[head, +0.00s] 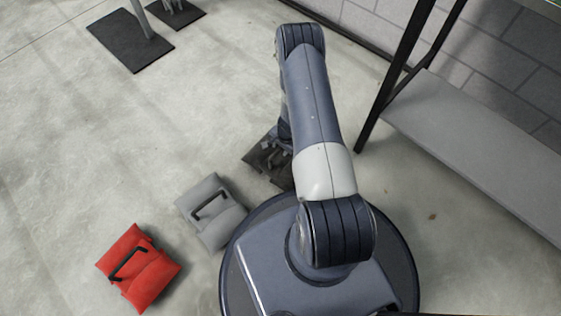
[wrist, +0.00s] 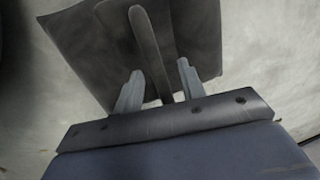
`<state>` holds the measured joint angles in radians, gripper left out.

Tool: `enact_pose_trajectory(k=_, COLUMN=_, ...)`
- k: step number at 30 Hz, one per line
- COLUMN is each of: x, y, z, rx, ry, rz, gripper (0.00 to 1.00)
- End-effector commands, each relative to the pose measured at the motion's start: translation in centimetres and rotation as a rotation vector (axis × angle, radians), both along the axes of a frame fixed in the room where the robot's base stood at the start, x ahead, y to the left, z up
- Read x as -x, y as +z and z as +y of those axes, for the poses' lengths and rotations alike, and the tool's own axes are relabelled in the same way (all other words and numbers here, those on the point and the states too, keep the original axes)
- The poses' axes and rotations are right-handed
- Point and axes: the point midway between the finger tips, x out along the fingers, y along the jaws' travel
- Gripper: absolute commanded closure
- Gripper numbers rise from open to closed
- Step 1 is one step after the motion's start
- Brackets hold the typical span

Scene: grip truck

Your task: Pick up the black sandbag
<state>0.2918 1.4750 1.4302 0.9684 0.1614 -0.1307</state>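The black sandbag (head: 257,152) lies on the floor beside my base, partly hidden by my arm in the head view. In the wrist view the sandbag (wrist: 88,48) fills the upper middle, with its strap handle (wrist: 148,48) running up the picture. My gripper (wrist: 160,68) is over the sandbag with its two fingers apart. The handle shows between the fingers, with a gap on each side. In the head view my gripper (head: 277,157) is small and partly hidden by the arm, at the sandbag.
A grey sandbag (head: 218,228) and a red sandbag (head: 155,280), both with black handles, lie to the lower left. A shelf (head: 480,145) with black posts stands at the right by the wall. Dark base plates (head: 122,42) with posts stand at the upper left. The left floor is mostly clear.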

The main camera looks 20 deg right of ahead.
Motion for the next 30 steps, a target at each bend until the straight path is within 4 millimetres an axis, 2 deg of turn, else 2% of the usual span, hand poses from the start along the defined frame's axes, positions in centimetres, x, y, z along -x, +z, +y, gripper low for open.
enact_pose_trajectory(k=1, x=-0.12, y=-1.0, z=0.06, rx=0.0, ry=0.0, rz=0.0, gripper=0.62)
enact_pose_trajectory(k=3, x=-0.24, y=-1.43, z=0.12, rx=0.0, ry=-0.001, rz=0.0, gripper=0.62)
enact_pose_trajectory(k=9, x=-0.26, y=-1.35, z=0.13, rx=0.0, ry=-0.001, rz=0.0, gripper=0.62)
enact_pose_trajectory(k=23, x=-0.27, y=-1.34, z=0.13, rx=0.0, ry=0.0, rz=0.0, gripper=0.99)
enact_pose_trajectory(k=30, x=-0.26, y=-1.33, z=0.12, rx=0.0, ry=0.0, rz=0.0, gripper=1.0)
